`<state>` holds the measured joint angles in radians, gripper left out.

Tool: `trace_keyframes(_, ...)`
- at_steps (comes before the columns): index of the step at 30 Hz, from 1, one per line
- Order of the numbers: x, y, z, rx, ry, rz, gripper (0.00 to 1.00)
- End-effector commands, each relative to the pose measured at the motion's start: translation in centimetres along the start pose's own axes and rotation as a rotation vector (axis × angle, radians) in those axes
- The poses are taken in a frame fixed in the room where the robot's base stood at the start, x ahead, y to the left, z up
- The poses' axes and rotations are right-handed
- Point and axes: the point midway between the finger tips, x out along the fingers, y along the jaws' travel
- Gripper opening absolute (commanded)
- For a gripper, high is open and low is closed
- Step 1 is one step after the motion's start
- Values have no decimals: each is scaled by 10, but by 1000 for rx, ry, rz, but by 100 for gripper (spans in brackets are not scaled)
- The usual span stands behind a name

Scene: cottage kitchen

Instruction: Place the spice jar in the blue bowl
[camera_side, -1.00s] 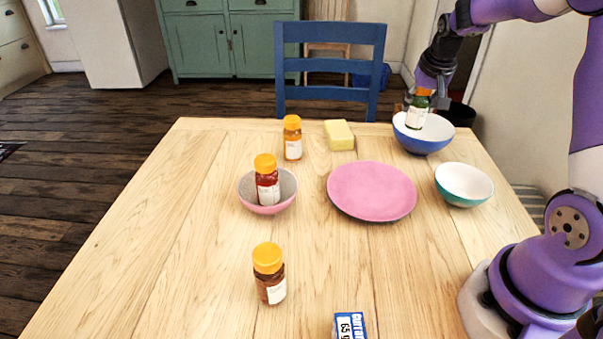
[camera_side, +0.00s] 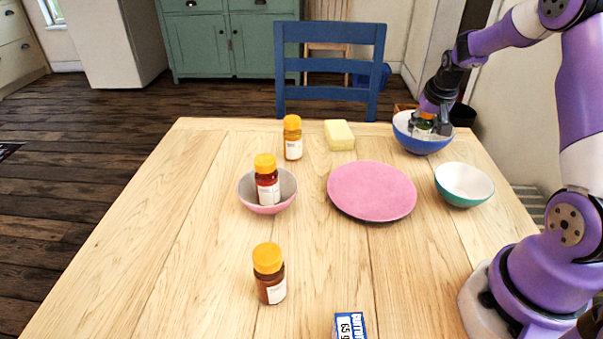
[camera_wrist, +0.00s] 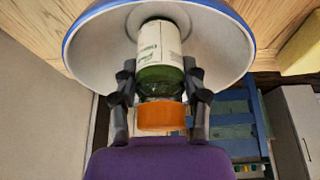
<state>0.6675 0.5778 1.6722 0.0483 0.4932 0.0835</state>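The spice jar, green with an orange cap and a pale label (camera_wrist: 158,45), is inside the blue bowl (camera_side: 423,146) at the back right of the table. In the wrist view its base meets the middle of the bowl's pale inside (camera_wrist: 103,42), and its cap points back toward my palm. My gripper (camera_side: 427,128) reaches down into the bowl from above. Its two dark fingers (camera_wrist: 159,82) lie close along both sides of the jar and look shut on it. In the side view the fingers and the bowl's rim hide part of the jar.
A teal-and-white bowl (camera_side: 464,183) stands in front of the blue bowl. A pink plate (camera_side: 372,190), a yellow sponge (camera_side: 340,135), a pink bowl holding a red jar (camera_side: 267,209), and jars (camera_side: 292,140) (camera_side: 270,274) stand further left. The table's left side is clear.

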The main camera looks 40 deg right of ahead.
Motion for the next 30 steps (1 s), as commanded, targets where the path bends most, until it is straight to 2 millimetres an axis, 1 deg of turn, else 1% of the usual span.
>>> trace_keyframes(12, 0, 0, 0, 0, -1, 0, 79)
trace_keyframes(15, -6, 0, -2, 0, 0, 0, 79)
trace_keyframes(17, -14, 0, -2, 0, 2, 0, 79)
trace_keyframes(19, -28, 0, -2, 0, 3, -1, 79)
trace_keyframes(27, -90, 0, -2, -1, 4, -1, 79)
trace_keyframes(30, -107, 0, -2, -1, 3, -1, 79)
